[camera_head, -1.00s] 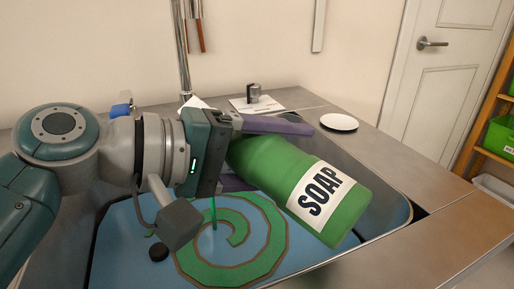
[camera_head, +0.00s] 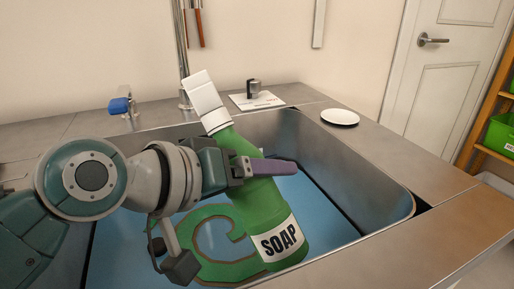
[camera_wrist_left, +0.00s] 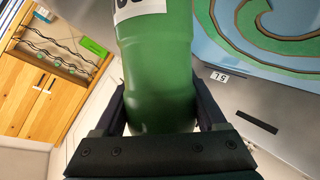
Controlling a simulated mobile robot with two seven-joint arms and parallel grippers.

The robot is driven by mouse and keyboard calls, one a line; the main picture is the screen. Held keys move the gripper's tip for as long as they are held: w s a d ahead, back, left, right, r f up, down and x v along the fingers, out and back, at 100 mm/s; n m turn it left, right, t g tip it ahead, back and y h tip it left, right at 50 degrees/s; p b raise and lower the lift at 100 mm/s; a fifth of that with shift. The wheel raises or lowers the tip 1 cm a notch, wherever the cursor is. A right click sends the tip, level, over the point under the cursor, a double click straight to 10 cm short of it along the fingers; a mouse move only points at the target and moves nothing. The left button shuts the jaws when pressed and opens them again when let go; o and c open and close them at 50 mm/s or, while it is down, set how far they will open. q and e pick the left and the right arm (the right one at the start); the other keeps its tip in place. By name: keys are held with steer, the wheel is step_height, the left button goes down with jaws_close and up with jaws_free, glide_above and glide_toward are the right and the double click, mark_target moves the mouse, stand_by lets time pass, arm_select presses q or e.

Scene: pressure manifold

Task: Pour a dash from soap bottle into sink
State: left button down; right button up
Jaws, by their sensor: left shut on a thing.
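The soap bottle (camera_head: 262,205) is green with a white cap (camera_head: 206,102) and a white SOAP label. It leans over the sink (camera_head: 375,180), cap up and to the left, base down and to the right. My left gripper (camera_head: 256,172) is shut around the bottle's body. The bottle also fills the middle of the left wrist view (camera_wrist_left: 158,75), between the fingers. The sink floor is blue with a green spiral shape (camera_head: 215,268), partly hidden by my arm and the bottle. My right gripper is out of view.
A blue-topped tap (camera_head: 121,106) stands at the sink's back left. A small metal object (camera_head: 253,88) on a white sheet and a white plate (camera_head: 340,117) lie on the counter behind. The sink's right side is clear.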

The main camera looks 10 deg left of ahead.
arm_select(q)
steer(key=r+m+p, duration=0.1)
steer(key=r+p, duration=0.1)
steer(key=r+m+t+y+p, duration=0.1)
steer(key=r+p, duration=0.1)
steer(key=p, duration=0.1)
steer(key=shift+d+r, duration=0.2)
step_height(320, 180, up, 4)
steer(key=m+t+y+p, duration=0.1)
steer(key=m+y+p, duration=0.1)
steer(key=p, duration=0.3)
steer(key=shift+m+t+p, duration=0.3)
steer(key=shift+m+p, duration=0.05)
steer(key=shift+m, duration=0.15)
steer(key=shift+f, duration=0.1)
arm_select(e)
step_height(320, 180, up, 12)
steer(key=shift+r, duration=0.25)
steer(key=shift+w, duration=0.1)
